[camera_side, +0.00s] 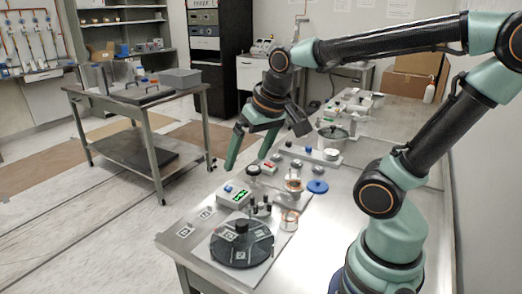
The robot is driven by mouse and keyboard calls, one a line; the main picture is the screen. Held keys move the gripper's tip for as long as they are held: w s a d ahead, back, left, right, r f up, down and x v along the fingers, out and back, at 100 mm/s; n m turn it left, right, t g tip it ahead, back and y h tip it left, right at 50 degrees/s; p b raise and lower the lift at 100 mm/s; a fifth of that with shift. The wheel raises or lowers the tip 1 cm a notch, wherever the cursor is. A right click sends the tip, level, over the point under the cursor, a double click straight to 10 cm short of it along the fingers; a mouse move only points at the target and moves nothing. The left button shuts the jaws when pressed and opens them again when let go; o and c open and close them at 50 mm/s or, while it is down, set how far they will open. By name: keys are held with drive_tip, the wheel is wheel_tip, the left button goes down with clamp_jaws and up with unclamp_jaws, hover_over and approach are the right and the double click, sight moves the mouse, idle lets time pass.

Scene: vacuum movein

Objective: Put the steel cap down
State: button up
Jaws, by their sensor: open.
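My gripper (246,163) hangs over the left edge of the steel bench, its two green fingers spread apart and pointing down. Nothing shows held between them. A small round dark-grey piece (253,170) sits just below and right of the fingertips; it may be the steel cap, but it is too small to be sure. I cannot tell from this angle whether a finger touches it. A small cup with an orange-brown rim (294,184) stands to its right, and a blue disc (317,187) lies beyond that.
A white box with a green display (235,195) stands in front of the gripper. Nearer are a dark round plate with a knob (241,252), several short posts and a clear cup (289,221). A lidded pot (333,134) stands further back. The bench's front right is bare.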

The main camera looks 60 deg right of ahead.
drive_tip(key=s+a+n, duration=0.1)
drive_tip(key=s+a+r+n+t, duration=0.1)
drive_tip(key=n, duration=0.1)
drive_tip(key=shift+a+n, duration=0.2)
drive_tip(key=shift+n, duration=0.1)
idle(1.1)
